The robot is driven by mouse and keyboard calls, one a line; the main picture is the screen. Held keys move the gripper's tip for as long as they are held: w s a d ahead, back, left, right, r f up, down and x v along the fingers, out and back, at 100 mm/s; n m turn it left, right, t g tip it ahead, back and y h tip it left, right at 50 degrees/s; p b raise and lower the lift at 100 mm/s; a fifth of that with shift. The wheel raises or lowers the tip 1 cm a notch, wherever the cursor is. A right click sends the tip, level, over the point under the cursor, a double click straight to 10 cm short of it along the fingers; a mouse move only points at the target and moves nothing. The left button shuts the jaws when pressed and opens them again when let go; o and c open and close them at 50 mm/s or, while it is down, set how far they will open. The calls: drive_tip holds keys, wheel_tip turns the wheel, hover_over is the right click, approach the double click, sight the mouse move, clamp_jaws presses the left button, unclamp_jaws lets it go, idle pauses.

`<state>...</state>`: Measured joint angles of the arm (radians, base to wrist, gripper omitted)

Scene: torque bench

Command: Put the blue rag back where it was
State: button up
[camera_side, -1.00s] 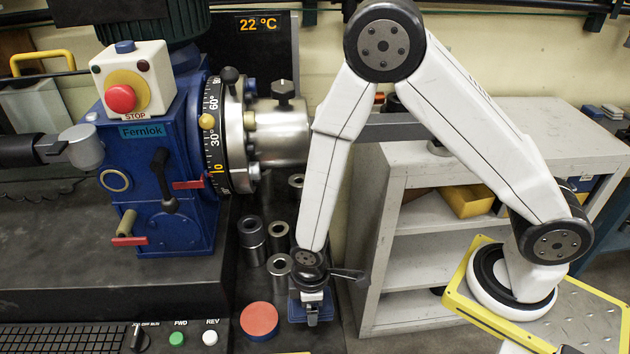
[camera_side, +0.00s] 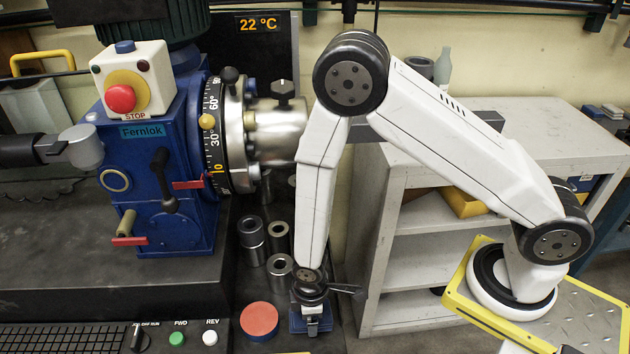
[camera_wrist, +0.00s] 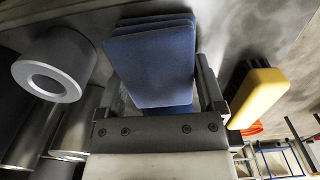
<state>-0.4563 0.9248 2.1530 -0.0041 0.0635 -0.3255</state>
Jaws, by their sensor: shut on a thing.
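The blue rag (camera_wrist: 152,62) shows in the wrist view as a folded, layered pad between the fingers of my gripper (camera_wrist: 163,95). In the side view the rag (camera_side: 297,321) is a small blue patch at my gripper (camera_side: 312,326), low at the right end of the dark bench. My gripper is shut on the rag and points down. The gripper hides part of the rag in the side view, and I cannot tell whether the rag touches the bench.
Several metal sleeves (camera_side: 280,272) stand just behind and left of my gripper. A red round pad (camera_side: 259,320) lies to its left. A blue machine (camera_side: 150,190) fills the left. A grey shelf unit (camera_side: 425,160) stands right. A yellow-topped block (camera_wrist: 258,97) shows in the wrist view.

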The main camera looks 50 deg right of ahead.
drive_tip(key=shift+f, duration=0.1)
drive_tip(key=o, duration=0.9)
drive_tip(key=shift+r, duration=6.15)
drive_tip(key=d+r+m+t, duration=0.1)
drive_tip(key=d+r+m, duration=0.2)
drive_tip(key=d, duration=0.1)
drive_tip(key=d+r+m, duration=0.3)
drive_tip(key=d+r, duration=0.1)
drive_tip(key=d, duration=0.1)
drive_tip(key=d+r+m+t, duration=0.1)
drive_tip(key=d+r+m, duration=0.2)
drive_tip(key=d, duration=0.2)
drive_tip(key=shift+s+d+r+t, duration=0.1)
drive_tip(key=shift+s+r+t, duration=0.05)
drive_tip(key=shift+s+t, duration=0.2)
